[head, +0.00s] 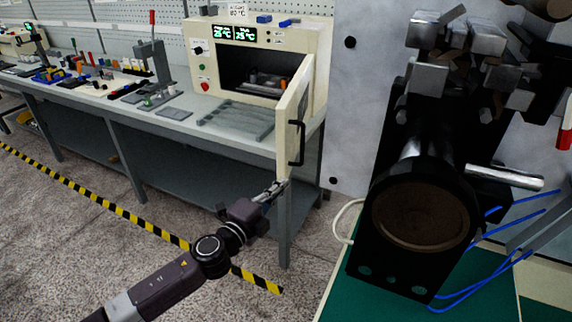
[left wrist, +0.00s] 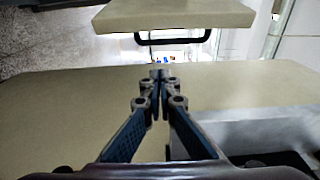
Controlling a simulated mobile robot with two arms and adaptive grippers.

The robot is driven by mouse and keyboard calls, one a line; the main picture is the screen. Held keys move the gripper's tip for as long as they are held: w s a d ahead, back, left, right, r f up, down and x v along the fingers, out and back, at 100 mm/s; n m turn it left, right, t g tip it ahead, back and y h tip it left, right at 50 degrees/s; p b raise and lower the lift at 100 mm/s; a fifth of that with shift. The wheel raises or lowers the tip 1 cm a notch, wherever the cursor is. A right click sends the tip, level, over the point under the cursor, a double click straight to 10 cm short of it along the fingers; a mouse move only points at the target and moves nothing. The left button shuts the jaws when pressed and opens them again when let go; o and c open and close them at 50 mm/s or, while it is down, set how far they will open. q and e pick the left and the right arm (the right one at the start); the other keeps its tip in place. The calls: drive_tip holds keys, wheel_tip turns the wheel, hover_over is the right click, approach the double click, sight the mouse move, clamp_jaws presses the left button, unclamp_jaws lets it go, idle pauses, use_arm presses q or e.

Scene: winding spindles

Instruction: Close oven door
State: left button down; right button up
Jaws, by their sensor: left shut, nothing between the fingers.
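The cream oven (head: 312,50) stands on the workbench at the back, its chamber showing. Its door (head: 290,112) is hinged on the right and stands wide open, swung out towards me. A black handle (head: 298,143) is on the door's outer face. My left gripper (head: 274,189) is shut and empty, just below the door's lower edge; I cannot tell whether it touches. In the left wrist view, the shut fingertips (left wrist: 158,76) lie over a beige surface, with a beige panel (left wrist: 180,14) and black handle (left wrist: 172,40) beyond. My right gripper is not in view.
The grey workbench (head: 187,128) carries tools and small parts to the left of the oven. A large dark spindle machine (head: 384,218) on a green-topped table (head: 340,290) fills the right. The floor in front of the bench is open, crossed by a yellow-black stripe (head: 118,211).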

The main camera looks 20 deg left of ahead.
use_arm(q)
drive_tip(key=w+a+p, duration=0.1)
drive_tip(key=w, duration=0.8)
drive_tip(key=shift+w, duration=0.35)
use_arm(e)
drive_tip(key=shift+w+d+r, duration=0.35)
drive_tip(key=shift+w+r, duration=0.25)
